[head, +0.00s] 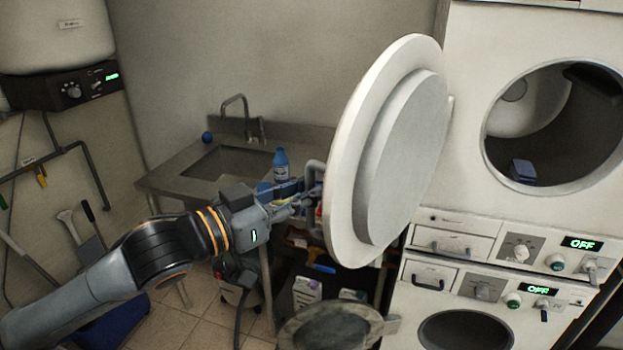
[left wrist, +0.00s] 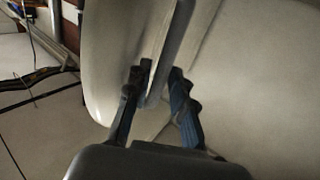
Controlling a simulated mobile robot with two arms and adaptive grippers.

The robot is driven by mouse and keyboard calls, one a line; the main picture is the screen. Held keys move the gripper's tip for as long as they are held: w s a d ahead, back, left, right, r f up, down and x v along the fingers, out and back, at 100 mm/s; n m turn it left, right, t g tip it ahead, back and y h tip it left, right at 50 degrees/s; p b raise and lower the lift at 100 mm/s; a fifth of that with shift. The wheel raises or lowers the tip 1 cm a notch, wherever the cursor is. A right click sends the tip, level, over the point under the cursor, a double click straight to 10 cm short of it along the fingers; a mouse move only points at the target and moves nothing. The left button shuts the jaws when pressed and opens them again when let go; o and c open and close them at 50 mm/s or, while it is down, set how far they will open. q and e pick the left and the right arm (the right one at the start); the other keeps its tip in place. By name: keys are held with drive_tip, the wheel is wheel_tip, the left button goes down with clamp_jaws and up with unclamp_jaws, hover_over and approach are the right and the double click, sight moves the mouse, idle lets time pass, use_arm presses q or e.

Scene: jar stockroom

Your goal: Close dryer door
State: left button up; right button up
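The upper dryer's round white door (head: 412,160) stands wide open, its inner side with a raised disc facing the dryer. A grey handle (head: 313,171) shows at the door's left edge. My left gripper (head: 300,197) is at this handle, on the door's outer side. In the left wrist view the handle (left wrist: 168,62) runs between the two fingers of my left gripper (left wrist: 160,75). The fingers are apart, and a small gap shows beside the handle on the right. The dryer's round opening (head: 553,125) is uncovered, with a blue item (head: 522,171) inside. My right gripper is not in view.
A sink counter (head: 165,180) with a blue bottle (head: 281,164) stands behind my left arm. A lower machine (head: 470,300) has a second round door (head: 330,328) standing open below. A water heater (head: 58,40) hangs at the left. Cleaning tools lean on the left wall.

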use_arm(q)
drive_tip(key=shift+w+d, duration=0.45)
drive_tip(key=shift+d, duration=0.1)
clamp_jaws()
drive_tip(key=shift+d, duration=0.1)
